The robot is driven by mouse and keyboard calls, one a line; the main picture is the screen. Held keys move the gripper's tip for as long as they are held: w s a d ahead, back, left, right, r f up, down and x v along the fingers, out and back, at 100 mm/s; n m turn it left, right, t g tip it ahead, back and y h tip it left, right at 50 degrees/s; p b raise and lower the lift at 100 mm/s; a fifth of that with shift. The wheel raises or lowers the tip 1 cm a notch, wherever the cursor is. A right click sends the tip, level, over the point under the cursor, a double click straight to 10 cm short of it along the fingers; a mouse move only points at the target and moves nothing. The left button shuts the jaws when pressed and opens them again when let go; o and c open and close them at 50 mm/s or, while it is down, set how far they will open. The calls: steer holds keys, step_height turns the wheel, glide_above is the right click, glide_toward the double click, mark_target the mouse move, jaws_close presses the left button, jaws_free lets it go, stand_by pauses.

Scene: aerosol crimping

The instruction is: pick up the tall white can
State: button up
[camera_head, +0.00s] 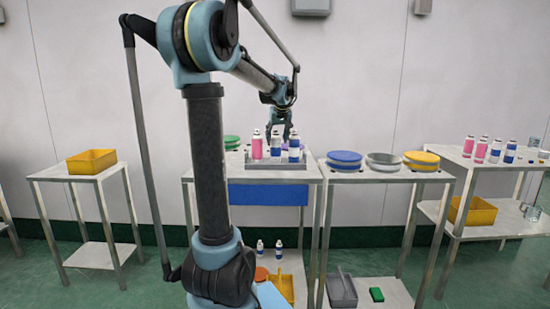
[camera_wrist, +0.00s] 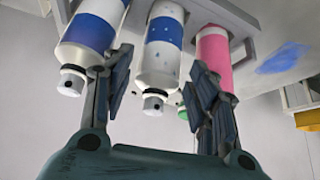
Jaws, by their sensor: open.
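Two white cans with blue bands stand in a grey tray (camera_head: 262,165) on the middle table: one in the middle (camera_head: 276,149) and one at the right (camera_head: 294,153). A pink can (camera_head: 257,148) stands left of them. My gripper (camera_head: 279,128) is above the tray, open and empty. In the wrist view, the middle white can (camera_wrist: 161,65) appears between the two spread fingers, and the other white can (camera_wrist: 92,35) partly lies behind the left finger. The pink can (camera_wrist: 214,48) is behind the right finger. I cannot tell which white can is taller, or whether a finger touches one.
Green lids (camera_head: 231,142) lie left of the tray. Blue (camera_head: 344,158), grey (camera_head: 383,160) and yellow (camera_head: 421,159) round items are on the table at right. More pink and blue-white cans (camera_head: 495,150) stand on the far right table. A yellow bin (camera_head: 91,162) is at far left.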

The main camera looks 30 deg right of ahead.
mark_target(276, 144)
steer(key=shift+x, duration=2.75)
steer(key=shift+c, duration=0.5)
steer(key=c, duration=0.9)
